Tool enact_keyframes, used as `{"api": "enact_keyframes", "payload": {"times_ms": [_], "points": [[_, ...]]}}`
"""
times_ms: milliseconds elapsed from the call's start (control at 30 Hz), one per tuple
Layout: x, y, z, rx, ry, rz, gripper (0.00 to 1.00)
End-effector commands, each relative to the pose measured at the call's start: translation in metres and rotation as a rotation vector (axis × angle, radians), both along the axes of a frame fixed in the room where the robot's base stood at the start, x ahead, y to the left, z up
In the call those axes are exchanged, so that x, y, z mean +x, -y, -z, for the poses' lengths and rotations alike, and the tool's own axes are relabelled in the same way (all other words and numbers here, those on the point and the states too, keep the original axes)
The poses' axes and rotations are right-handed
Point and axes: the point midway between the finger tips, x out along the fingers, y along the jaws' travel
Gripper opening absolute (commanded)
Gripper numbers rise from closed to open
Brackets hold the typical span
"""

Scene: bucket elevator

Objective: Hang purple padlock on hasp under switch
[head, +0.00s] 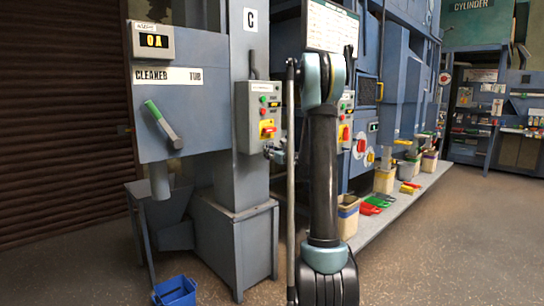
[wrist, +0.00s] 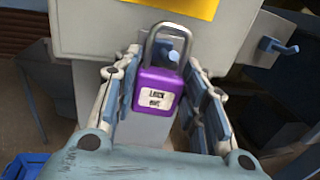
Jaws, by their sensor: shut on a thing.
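The purple padlock (wrist: 158,95), with a "LOCK OUT" label, stands upright between the fingers of my gripper (wrist: 158,98) in the wrist view. My gripper is shut on its body, and the grey shackle points up. A small blue-grey piece, perhaps the hasp (wrist: 174,56), shows inside the shackle loop. I cannot tell whether the shackle is around it or in front of it. The yellow plate (wrist: 180,8) of the switch is just above. In the head view the red and yellow switch (head: 267,129) is on a grey control box; my gripper (head: 275,154) is below it, partly hidden by my arm.
A blue knob (wrist: 280,47) sticks out at the right in the wrist view. The cleaner tub housing (head: 185,110) with a green-gripped lever (head: 162,124) stands left of the control box (head: 256,92). A blue bucket (head: 175,291) is on the floor. Open floor lies at the right.

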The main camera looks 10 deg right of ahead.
Motion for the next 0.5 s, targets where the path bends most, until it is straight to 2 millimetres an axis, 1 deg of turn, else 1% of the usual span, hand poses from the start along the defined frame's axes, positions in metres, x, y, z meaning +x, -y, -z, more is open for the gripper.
{"api": "enact_keyframes", "payload": {"times_ms": [500], "points": [[-0.0001,-0.0001,0.0081,0.000,0.000,0.000,0.13]]}}
